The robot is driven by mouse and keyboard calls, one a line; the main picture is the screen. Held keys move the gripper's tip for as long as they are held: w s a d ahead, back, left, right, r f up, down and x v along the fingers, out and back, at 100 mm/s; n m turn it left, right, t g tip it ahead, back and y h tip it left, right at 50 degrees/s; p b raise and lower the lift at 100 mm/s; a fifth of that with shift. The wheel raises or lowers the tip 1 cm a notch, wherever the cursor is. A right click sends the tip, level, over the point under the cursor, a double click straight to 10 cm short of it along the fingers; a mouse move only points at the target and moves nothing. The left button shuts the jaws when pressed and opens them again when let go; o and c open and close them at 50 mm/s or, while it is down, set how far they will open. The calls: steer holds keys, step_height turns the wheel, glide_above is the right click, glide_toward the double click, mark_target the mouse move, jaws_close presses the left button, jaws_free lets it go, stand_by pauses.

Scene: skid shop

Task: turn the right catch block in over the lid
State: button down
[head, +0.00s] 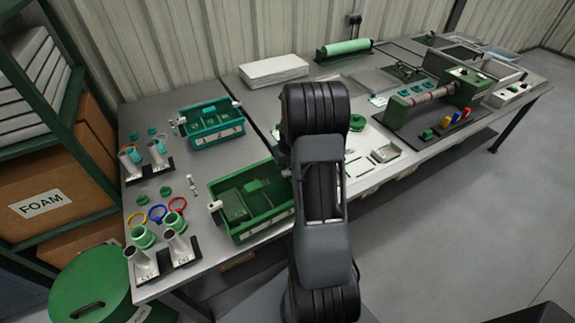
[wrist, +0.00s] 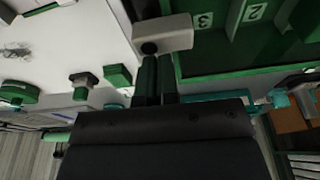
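The right catch block is a pale block with a dark round hole; it shows in the wrist view (wrist: 172,31) at the edge of the green crate (wrist: 230,73). Its left end is outside the crate wall and its right end reaches over the rim. My gripper (wrist: 156,62) has its two dark fingers close together, with their tips right beside the block's near side; I cannot tell if they touch it. Nothing shows between them. In the head view the green crate (head: 266,229) holds green parts, its left catch block (head: 215,205) shows, and my arm hides the gripper.
A teal crate (head: 213,142) stands behind the green crate. Tubes and coloured rings (head: 158,214) are to its left. A white slab (head: 273,70) lies at the back. A roller fixture (head: 437,95) and small trays occupy the bench to the right of my arm.

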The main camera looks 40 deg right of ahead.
step_height(320, 180, up, 7)
steer(key=p, duration=0.4)
stand_by(0.4)
stand_by(0.5)
steer(key=s, duration=0.1)
steer(key=s+a+m, duration=0.1)
steer(key=s+f+g, duration=0.1)
steer(key=shift+a+y, duration=0.3)
steer(key=s+a+r+n+t, duration=0.1)
steer(key=s+a+r, duration=0.6)
steer(key=a+r, duration=0.2)
steer(key=s+a+r+n+t, duration=0.1)
steer(key=s+a+r+t, duration=0.1)
steer(key=s+a+r, duration=0.5)
steer(key=a+r, duration=0.2)
steer(key=a, duration=0.2)
steer(key=shift+a, duration=0.4)
